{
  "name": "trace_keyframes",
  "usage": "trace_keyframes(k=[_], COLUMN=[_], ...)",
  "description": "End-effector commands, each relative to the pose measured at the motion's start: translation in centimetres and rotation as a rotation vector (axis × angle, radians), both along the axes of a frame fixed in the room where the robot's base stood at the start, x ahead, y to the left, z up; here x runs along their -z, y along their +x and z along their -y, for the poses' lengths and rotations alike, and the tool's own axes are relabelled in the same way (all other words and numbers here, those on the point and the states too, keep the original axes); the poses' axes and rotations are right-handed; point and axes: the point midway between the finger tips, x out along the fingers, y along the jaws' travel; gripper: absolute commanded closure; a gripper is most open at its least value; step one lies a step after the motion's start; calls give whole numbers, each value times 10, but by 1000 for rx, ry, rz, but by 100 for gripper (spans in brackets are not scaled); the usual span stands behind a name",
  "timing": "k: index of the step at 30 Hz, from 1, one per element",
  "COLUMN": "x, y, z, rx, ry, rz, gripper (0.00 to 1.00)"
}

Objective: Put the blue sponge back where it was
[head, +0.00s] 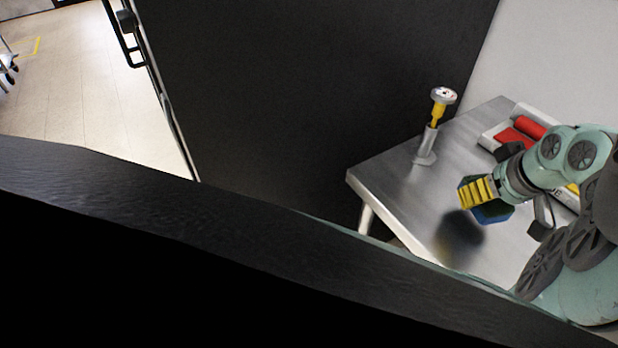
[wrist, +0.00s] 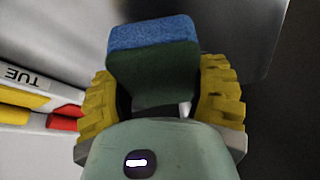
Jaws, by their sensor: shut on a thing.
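The blue sponge (wrist: 152,32) has a dark green face and sits between the yellow ridged fingers of my gripper (wrist: 160,100) in the wrist view. My gripper (head: 481,194) is shut on it. In the head view the sponge (head: 493,212) shows partly, behind and below the yellow fingers. It is held above the steel table (head: 398,198), with a dark shadow on the tabletop below and to the left. The far side of the sponge is hidden.
A metal holder (head: 426,150) with a yellow-handled, white-headed tool (head: 440,100) stands near the table's left rear edge. A tray (head: 493,136) with red and yellow items lies at the back right, partly behind my arm. The table's left front is clear. A dark partition (head: 300,80) stands behind.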

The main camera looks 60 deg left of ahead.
Motion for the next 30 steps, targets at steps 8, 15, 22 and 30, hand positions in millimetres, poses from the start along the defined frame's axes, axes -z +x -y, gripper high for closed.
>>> trace_keyframes(k=[8,15,22,30], x=[5,31,36,39], y=[7,6,8,8], z=[-13,-12,-12,-12], rx=[-5,-6,-6,-4], ry=[0,-4,-1,0], rz=[0,-1,4,3], gripper=[72,72,72,33])
